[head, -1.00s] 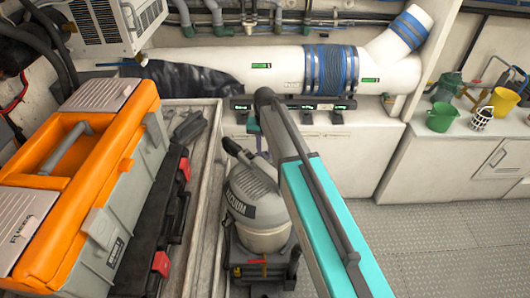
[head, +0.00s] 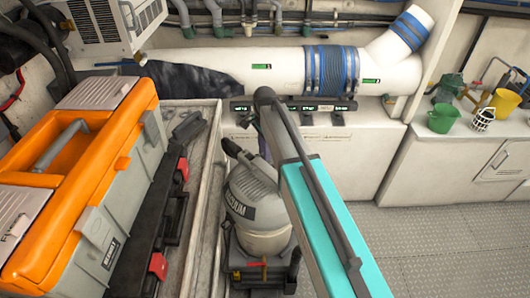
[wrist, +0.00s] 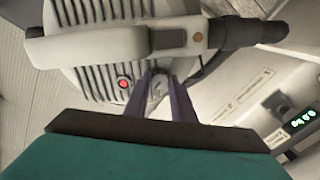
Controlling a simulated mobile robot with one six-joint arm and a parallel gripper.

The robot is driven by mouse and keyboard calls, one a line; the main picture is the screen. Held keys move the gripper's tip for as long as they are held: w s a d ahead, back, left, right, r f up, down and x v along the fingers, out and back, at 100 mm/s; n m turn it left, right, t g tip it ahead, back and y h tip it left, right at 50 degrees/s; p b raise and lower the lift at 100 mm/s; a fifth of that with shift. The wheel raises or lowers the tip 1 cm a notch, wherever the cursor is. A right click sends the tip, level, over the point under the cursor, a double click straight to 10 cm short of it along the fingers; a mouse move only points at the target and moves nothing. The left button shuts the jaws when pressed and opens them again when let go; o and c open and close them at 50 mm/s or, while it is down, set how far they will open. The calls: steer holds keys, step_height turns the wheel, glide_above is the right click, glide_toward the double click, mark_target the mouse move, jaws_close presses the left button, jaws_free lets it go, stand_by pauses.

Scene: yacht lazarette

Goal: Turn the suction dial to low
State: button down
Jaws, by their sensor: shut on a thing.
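The grey vacuum (head: 262,241) stands upright below my arm in the head view, with a black handle on its ribbed top. In the wrist view its ribbed top (wrist: 88,72) fills the upper left, with a red button (wrist: 123,83) on it. A small grey dial (wrist: 157,86) sits to the right of the button. My gripper (wrist: 160,84) points down at the vacuum top and its two purple fingers are shut on the dial. The fingers partly cover the dial, and I cannot read its setting. In the head view my arm hides most of the gripper.
An orange and grey toolbox (head: 75,140) stands on the bench at left. A white duct (head: 225,70) runs along the back wall above a white cabinet (head: 372,140). A green bucket (head: 442,118) stands on the right counter. The floor (head: 450,245) at right is clear.

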steer(key=m, duration=0.5)
steer(key=shift+b, duration=0.3)
steer(key=shift+m, duration=2.5)
steer(key=c, duration=1.8)
jaws_free()
steer(key=shift+r, duration=0.2)
step_height(320, 180, up, 14)
steer(key=b, duration=0.3)
steer(key=shift+f, duration=0.25)
